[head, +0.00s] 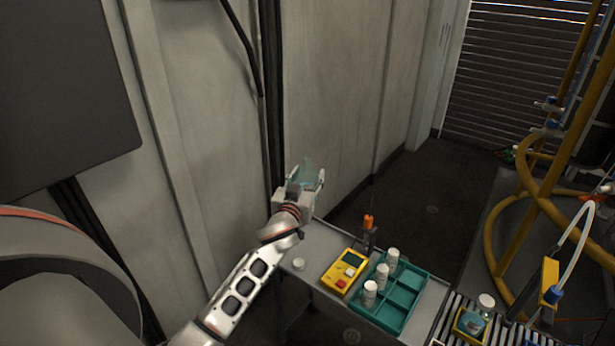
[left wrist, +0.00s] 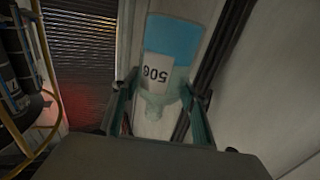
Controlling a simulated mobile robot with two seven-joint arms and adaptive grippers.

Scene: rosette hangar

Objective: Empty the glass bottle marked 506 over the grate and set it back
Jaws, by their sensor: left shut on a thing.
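The glass bottle marked 506 (left wrist: 173,45) is in my left gripper (left wrist: 160,107), between its two fingers, which are shut on it at the narrow neck end. Its white label reads upside down in the left wrist view. Blue liquid shows in the wide end, away from my gripper. In the head view the bottle (head: 305,172) is a pale teal shape at my left gripper (head: 304,185), by the wall and beyond the grey table. I cannot tell its exact tilt. I cannot make out the grate for sure. My right gripper is not in view.
The grey table (head: 318,237) holds a yellow device (head: 344,271), a teal divided tray (head: 396,320) with white-capped bottles, an orange-topped tool (head: 369,221) and a small white round item (head: 298,264). A roller conveyor (head: 447,322) and yellow pipes (head: 487,240) stand right. Dark floor lies beyond.

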